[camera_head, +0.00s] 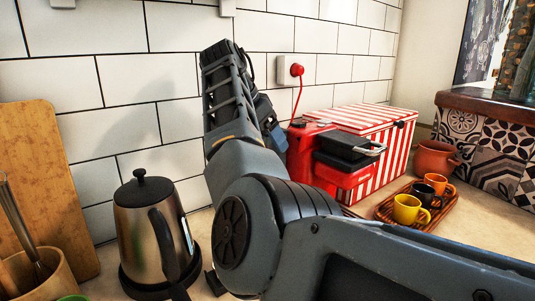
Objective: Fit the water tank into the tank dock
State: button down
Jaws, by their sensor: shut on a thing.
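A red appliance (305,150) with a black lidded part at its front right stands on the counter behind my arm. Part of my gripper (275,132) shows past my forearm, close to the appliance's left side. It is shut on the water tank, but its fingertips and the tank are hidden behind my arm. I cannot make out the tank dock, and my arm covers the left and lower parts of the appliance. I cannot tell whether the tank touches the appliance.
A steel kettle (135,225) stands left of my elbow, near a cutting board (45,180) and a utensil pot (50,275). A striped box (370,120) is behind the appliance. A wooden tray (386,208) with cups and a clay pot (432,158) are to the right.

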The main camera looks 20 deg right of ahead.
jog(key=shift+f, duration=2.35)
grip_release()
jog(key=v, duration=1.2)
